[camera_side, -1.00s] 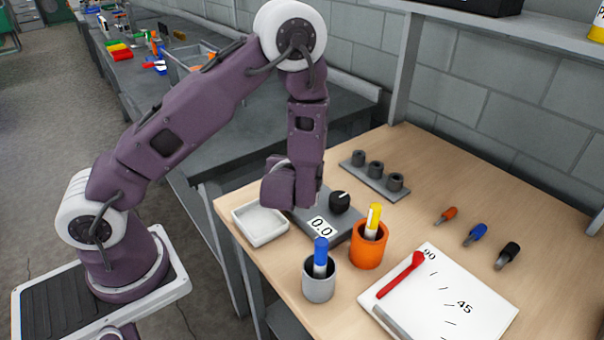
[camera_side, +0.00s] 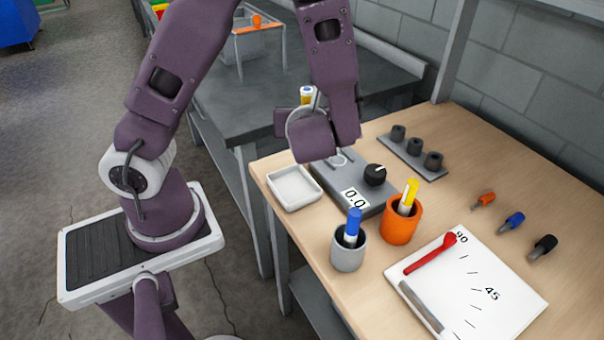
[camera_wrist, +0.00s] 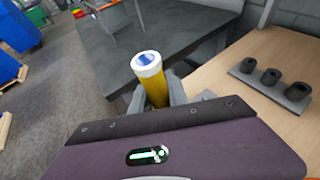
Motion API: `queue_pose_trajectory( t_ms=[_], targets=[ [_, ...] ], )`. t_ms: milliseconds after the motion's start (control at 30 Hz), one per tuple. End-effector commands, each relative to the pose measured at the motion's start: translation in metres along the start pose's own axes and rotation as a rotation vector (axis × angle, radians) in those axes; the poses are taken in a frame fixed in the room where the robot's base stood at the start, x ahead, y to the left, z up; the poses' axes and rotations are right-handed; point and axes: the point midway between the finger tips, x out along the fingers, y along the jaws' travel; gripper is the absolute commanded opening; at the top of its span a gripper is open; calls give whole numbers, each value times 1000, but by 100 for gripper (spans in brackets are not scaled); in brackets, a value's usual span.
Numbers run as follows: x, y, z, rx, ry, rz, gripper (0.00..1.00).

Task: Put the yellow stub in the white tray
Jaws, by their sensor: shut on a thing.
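My gripper (camera_wrist: 157,94) is shut on the yellow stub (camera_wrist: 155,87), a yellow cylinder with a white end and a blue centre. In the side view the stub (camera_side: 307,95) shows beside my wrist, held up off the table; my wrist hides most of the gripper there. The white tray (camera_side: 293,188) is a shallow, empty square dish at the table's left edge, below and slightly left of my wrist. The tray is not visible in the wrist view.
A grey device with a black knob (camera_side: 375,174) stands right of the tray. An orange cup (camera_side: 401,226) with a yellow marker and a grey cup (camera_side: 348,252) with a blue one stand in front. A dark holder block (camera_side: 412,158) lies behind. A dark bench (camera_wrist: 165,45) lies beyond.

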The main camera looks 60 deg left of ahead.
Motion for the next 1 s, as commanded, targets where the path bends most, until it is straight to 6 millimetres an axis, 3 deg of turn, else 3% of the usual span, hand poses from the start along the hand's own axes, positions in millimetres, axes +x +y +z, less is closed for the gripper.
queue_pose_trajectory(
  t_ms=[100,200,600,967,1000],
  targets=[
    [-13,25,-8,-26,-17,86,0],
    [-10,33,-25,-30,-24,115,0],
    [22,33,-96,-35,-24,114,0],
    [24,32,-101,-39,-22,111,0],
    [24,32,-102,-39,-22,111,22]
  ],
)
